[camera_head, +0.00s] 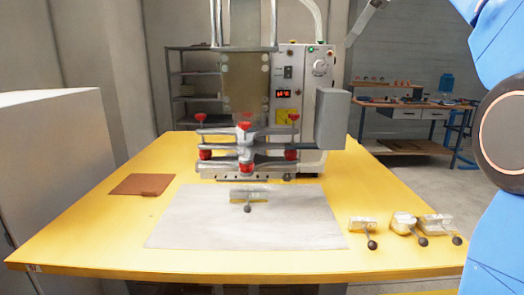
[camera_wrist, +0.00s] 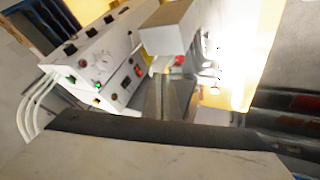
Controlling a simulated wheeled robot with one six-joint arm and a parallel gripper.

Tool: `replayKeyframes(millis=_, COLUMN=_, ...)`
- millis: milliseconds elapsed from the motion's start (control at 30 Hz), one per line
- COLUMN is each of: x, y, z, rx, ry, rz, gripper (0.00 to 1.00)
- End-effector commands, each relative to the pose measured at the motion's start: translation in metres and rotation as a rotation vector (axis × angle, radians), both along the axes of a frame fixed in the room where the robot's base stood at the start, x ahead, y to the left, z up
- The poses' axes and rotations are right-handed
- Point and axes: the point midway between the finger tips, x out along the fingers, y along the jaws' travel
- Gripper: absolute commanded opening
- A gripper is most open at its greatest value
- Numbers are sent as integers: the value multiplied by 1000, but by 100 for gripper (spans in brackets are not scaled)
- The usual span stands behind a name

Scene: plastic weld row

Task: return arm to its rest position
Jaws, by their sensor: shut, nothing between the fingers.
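My arm shows as blue links with a dark round joint cap at the right edge of the camera_head view; my gripper is outside that view. In the camera_wrist view, my gripper (camera_wrist: 168,82) shows as grey fingers rising from a dark bar across the lower part. The fingers are shut with nothing seen between them. Beyond them, tilted in the picture, is the welding machine (camera_wrist: 103,66) with its control panel. The machine (camera_head: 287,95) also stands at the back of the yellow table (camera_head: 90,235) in the camera_head view.
A small part with a dark ball-ended handle (camera_head: 248,195) lies on the grey mat (camera_head: 200,228). Several similar parts (camera_head: 363,224) lie at the table's right. A brown sheet (camera_head: 142,184) lies at left. A pale cabinet (camera_head: 50,150) stands left; a workbench (camera_head: 420,104) stands behind right.

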Motion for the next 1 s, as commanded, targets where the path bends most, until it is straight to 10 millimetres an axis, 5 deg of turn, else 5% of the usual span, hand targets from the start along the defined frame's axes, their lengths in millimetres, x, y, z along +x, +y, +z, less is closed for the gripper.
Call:
replayKeyframes(millis=167, x=-29, y=-1, z=-31, rx=39, ry=59, rz=-129, gripper=0)
replayKeyframes(millis=467, x=-94, y=-8, z=-117, rx=103, ry=162, rz=-398, gripper=0)
replayKeyframes(millis=767, x=-172, y=-18, z=-230, rx=148, ry=238, rz=-650, gripper=0)
replayKeyframes(millis=1000, x=-243, y=-28, z=-338, rx=174, ry=280, rz=-834, gripper=0)
